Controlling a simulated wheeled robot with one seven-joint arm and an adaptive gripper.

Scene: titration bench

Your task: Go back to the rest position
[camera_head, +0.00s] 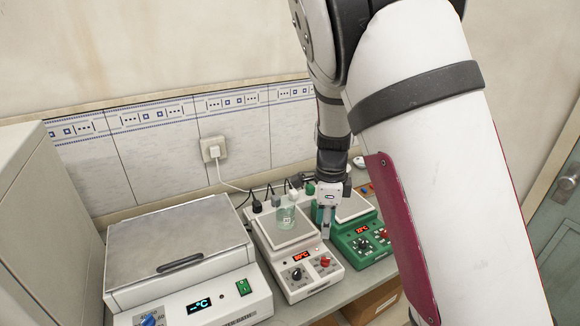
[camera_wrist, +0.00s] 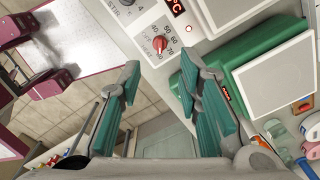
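My gripper (camera_head: 325,218) hangs below my wrist in the head view, in front of the gap between the white hotplate stirrer (camera_head: 300,282) and the green hotplate stirrer (camera_head: 372,245). In the wrist view my gripper (camera_wrist: 160,66) shows two teal-padded fingers spread apart with nothing between them. A glass beaker (camera_head: 286,217) stands on the white stirrer's plate, left of my gripper and apart from it as far as I can tell. My arm covers part of the right side of the head view.
A wall socket (camera_head: 214,149) and cables are behind the stirrers. A cardboard box (camera_head: 375,303) sits below the bench. A door (camera_head: 560,230) is at the right.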

